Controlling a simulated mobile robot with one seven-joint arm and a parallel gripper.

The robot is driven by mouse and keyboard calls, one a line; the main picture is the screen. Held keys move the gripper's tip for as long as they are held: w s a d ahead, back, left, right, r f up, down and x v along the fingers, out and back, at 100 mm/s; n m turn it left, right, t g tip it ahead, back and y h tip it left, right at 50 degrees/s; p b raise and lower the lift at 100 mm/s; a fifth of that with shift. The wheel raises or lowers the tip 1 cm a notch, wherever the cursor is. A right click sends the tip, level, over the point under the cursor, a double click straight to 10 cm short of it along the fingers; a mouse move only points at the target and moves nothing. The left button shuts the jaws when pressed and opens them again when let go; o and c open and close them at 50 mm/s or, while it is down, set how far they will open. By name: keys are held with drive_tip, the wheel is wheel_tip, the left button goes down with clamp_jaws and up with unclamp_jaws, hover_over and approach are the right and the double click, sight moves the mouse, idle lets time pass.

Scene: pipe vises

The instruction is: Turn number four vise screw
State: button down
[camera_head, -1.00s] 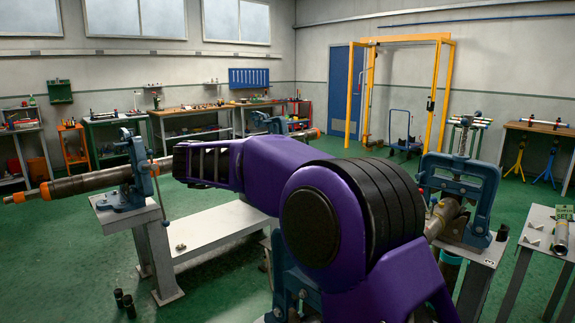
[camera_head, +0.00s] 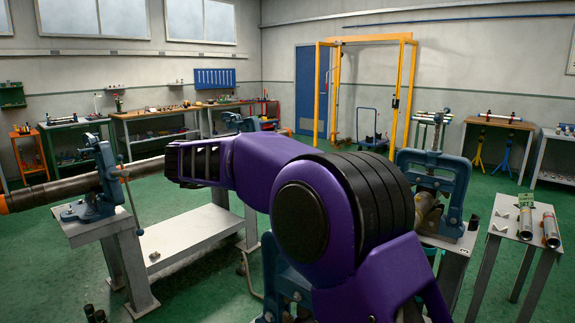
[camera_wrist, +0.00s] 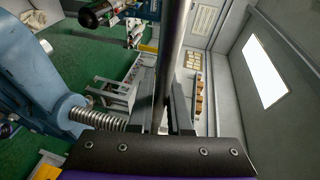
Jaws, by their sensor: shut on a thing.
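In the wrist view, my gripper (camera_wrist: 170,100) is shut on a smooth grey round bar (camera_wrist: 172,45) that runs up out of the picture between the fingers. A threaded screw (camera_wrist: 98,118) runs from a blue vise body (camera_wrist: 40,95) at left towards the fingers. Where the bar meets the screw is hidden. In the head view, my purple arm covers the gripper. Blue vises stand at left (camera_head: 97,185) and right (camera_head: 452,180), each around a pipe. More blue vise parts (camera_head: 285,280) show below my arm. I cannot read which vise is number four.
A white low bench (camera_head: 195,240) stands left of my arm. A small table (camera_head: 513,235) with pipe pieces is at right. Workbenches (camera_head: 160,125) line the back wall, with a yellow frame (camera_head: 330,95). Green floor is open between.

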drive_tip(key=shift+d+r, duration=0.15)
drive_tip(key=shift+r, duration=0.5)
drive_tip(key=c, duration=1)
unclamp_jaws()
drive_tip(key=shift+o, duration=0.8)
drive_tip(key=shift+s+f, duration=0.1)
drive_tip(key=shift+f, duration=0.15)
drive_tip(key=v, duration=1.7)
drive_tip(key=shift+p, duration=0.35)
